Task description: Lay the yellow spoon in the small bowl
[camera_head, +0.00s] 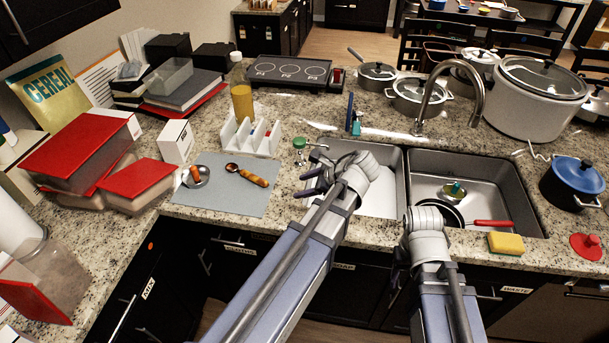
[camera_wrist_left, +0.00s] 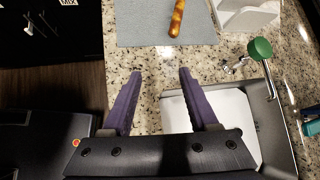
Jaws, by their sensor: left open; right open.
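The yellow spoon (camera_head: 247,175) lies on the grey mat (camera_head: 222,200), its dark bowl end pointing left and its yellow-brown handle right. Its handle also shows at the top of the left wrist view (camera_wrist_left: 177,18). The small metal bowl (camera_head: 203,172) sits on the mat left of the spoon, with a small orange-brown item in it. My left gripper (camera_head: 308,183) is open and empty, right of the spoon near the sink's left edge; its spread purple fingers show in the left wrist view (camera_wrist_left: 160,74). My right gripper (camera_head: 397,272) is low before the counter front, partly hidden by its wrist.
A white rack (camera_head: 250,137) and oil bottle (camera_head: 241,95) stand behind the mat. Red-lidded boxes (camera_head: 137,180) crowd the left. The double sink (camera_head: 480,165) holds a red-handled pan; a yellow sponge (camera_head: 505,243) lies in front. A green-topped item (camera_head: 299,144) stands by the sink's left corner.

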